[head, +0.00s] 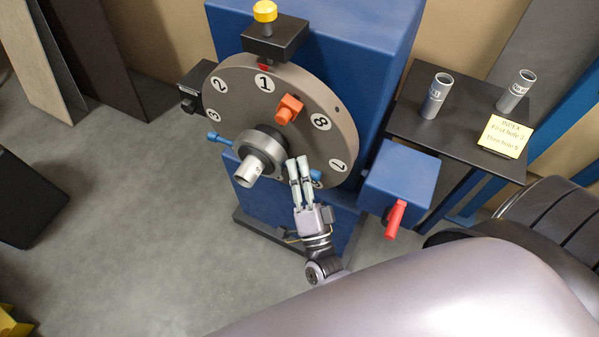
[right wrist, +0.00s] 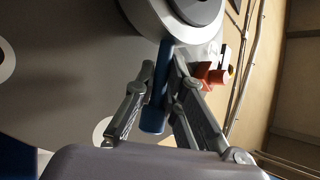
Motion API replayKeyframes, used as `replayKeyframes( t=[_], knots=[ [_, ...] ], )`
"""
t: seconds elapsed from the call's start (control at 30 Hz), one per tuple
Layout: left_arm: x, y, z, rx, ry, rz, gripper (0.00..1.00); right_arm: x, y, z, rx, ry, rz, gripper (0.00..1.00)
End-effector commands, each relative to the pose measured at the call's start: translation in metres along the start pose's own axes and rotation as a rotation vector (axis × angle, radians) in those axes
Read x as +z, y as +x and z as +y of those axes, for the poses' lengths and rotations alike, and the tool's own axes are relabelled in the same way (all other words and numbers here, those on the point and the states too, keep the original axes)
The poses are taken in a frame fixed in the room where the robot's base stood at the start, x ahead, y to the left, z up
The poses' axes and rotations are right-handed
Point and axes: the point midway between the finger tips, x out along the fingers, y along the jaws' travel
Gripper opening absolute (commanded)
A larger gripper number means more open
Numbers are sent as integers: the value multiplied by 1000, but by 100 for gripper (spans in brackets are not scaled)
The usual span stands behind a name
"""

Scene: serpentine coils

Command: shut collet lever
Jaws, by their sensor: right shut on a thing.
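The grey numbered disc (head: 235,108) stands upright on the blue machine body (head: 340,45). A collet with a dark ring (head: 262,141) and a silver tube (head: 249,172) in it projects from the disc's front. The blue collet lever (head: 219,138) sticks out left of the ring, and another blue end (head: 316,175) shows at its lower right. My right gripper (head: 299,161) is at that lower right end. In the right wrist view the blue lever arm (right wrist: 155,118) lies between the fingers (right wrist: 163,70), and they are shut on it. My left gripper is out of view.
An orange knob (head: 288,108) projects from the disc above my right gripper. A blue box (head: 400,180) with a red handle (head: 395,219) stands to its right. A black stand (head: 460,122) holds two silver tubes and a yellow note (head: 506,136).

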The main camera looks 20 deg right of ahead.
Motion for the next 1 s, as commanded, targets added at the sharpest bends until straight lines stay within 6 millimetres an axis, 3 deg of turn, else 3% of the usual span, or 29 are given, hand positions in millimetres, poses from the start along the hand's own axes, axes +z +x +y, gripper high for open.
replayKeyframes(
  t=[0.47, 0.5, 0.8, 1.0],
  knots=[
    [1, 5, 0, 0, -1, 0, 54, 1, -2, 3, -3, 10, 6, 0],
    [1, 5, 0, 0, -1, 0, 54, 1, -2, 3, -2, 10, 6, 12],
    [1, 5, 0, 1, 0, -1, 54, 1, -1, 2, -5, 11, 8, 31],
    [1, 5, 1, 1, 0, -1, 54, 1, -1, 2, -6, 12, 8, 31]
  ],
)
